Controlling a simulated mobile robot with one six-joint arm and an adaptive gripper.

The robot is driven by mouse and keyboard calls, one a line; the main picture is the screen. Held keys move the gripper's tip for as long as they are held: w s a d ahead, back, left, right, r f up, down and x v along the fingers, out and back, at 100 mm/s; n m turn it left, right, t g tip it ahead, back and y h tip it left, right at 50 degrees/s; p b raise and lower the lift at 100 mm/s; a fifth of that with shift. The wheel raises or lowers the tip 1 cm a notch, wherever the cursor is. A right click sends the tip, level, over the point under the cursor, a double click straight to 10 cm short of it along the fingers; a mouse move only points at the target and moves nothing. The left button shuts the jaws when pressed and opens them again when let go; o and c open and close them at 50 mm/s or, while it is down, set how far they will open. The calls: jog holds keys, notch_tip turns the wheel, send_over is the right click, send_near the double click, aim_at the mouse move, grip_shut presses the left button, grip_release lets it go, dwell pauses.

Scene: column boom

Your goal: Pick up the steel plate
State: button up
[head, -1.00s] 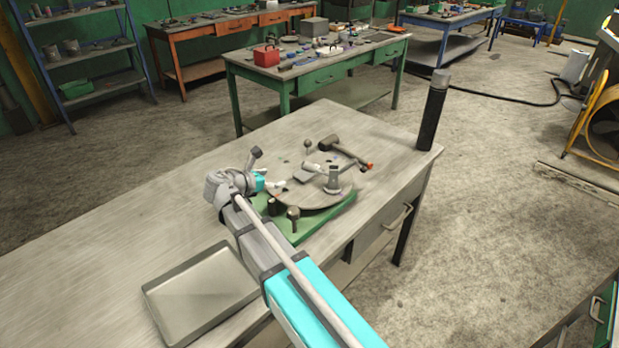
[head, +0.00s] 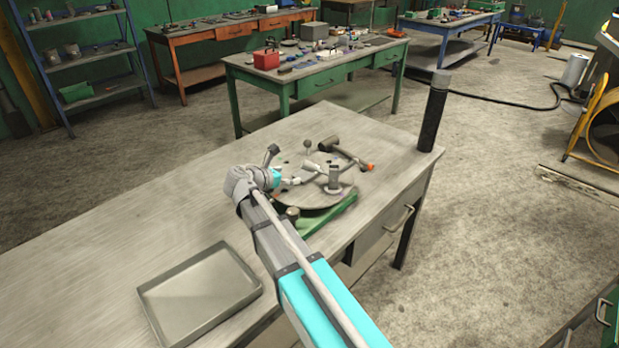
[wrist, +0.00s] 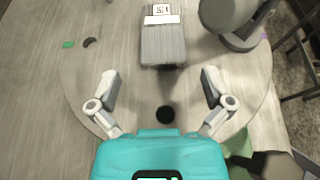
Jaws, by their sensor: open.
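The steel plate (wrist: 163,42) is a grey, ribbed-looking rectangle with a white label at its far end. In the wrist view it lies on a round grey disc (wrist: 105,45), top centre, just ahead of my gripper (wrist: 160,78). The two fingers are spread wide, nothing is between them, and the plate's near edge lies just beyond the fingertips. In the head view my gripper (head: 291,182) is over the left part of the disc. The plate is small there and hard to make out.
A grey upright fitting (wrist: 232,22) stands right of the plate. A hammer (head: 346,153) with an orange handle end lies at the disc's far side. The disc sits on a green base (head: 330,216). An empty metal tray (head: 200,296) is at the bench's front left; the bench's left is clear.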

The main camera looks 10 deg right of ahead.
aim_at(303, 174)
jog(key=shift+x, duration=0.95)
jog(key=shift+w+d+f, duration=0.1)
jog(key=b+x, duration=0.2)
jog(key=x, duration=0.1)
jog(key=shift+d+f, duration=0.15)
jog(key=shift+f, duration=0.05)
jog(key=shift+x, duration=0.75)
jog(key=shift+r, duration=0.1)
jog(key=c, duration=1.1)
jog(key=shift+r, duration=0.15)
jog(key=shift+c, duration=0.2)
